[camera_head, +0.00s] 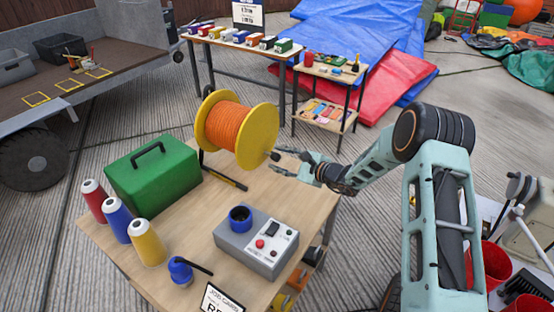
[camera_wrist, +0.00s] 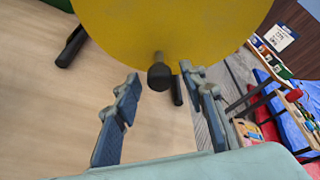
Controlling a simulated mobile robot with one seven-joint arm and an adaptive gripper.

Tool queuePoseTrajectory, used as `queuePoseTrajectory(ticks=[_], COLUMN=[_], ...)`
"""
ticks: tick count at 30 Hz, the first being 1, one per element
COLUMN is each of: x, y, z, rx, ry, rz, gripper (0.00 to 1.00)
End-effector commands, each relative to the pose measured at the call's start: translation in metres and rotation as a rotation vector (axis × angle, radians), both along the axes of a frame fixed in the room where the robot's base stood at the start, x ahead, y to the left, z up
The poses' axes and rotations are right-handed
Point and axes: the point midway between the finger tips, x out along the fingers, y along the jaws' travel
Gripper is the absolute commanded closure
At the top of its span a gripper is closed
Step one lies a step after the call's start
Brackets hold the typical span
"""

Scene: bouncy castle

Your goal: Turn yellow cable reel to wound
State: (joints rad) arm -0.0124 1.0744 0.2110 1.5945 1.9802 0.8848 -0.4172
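The yellow cable reel (camera_head: 238,128) stands at the far side of the wooden work table, with orange cable (camera_head: 226,124) wound around its drum. In the wrist view its yellow flange (camera_wrist: 165,30) fills the top. A dark knob (camera_wrist: 159,76) sticks out from the flange towards me; it also shows in the head view (camera_head: 275,156). My gripper (camera_head: 290,163) is at the right of the reel, fingers pointing at the knob. In the wrist view its two fingers (camera_wrist: 163,87) are apart, one on each side of the knob, with gaps visible. Nothing is held.
On the table (camera_head: 200,232) are a green case (camera_head: 153,174), red, blue and yellow thread cones, a grey control box (camera_head: 257,243), a blue torch-like tool (camera_head: 181,270) and a job card. A small shelf (camera_head: 329,90) stands behind. The table between case and box is clear.

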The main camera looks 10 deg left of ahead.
Motion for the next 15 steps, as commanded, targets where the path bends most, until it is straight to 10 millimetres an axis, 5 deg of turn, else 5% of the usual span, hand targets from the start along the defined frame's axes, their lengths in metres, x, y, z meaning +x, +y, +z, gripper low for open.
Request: queuePoseTrajectory(ticks=[15], x=[0.0070], y=[0.0119], z=[-0.0040], rx=[0.000], ry=[0.001], rz=[-0.001], gripper=[0.67])
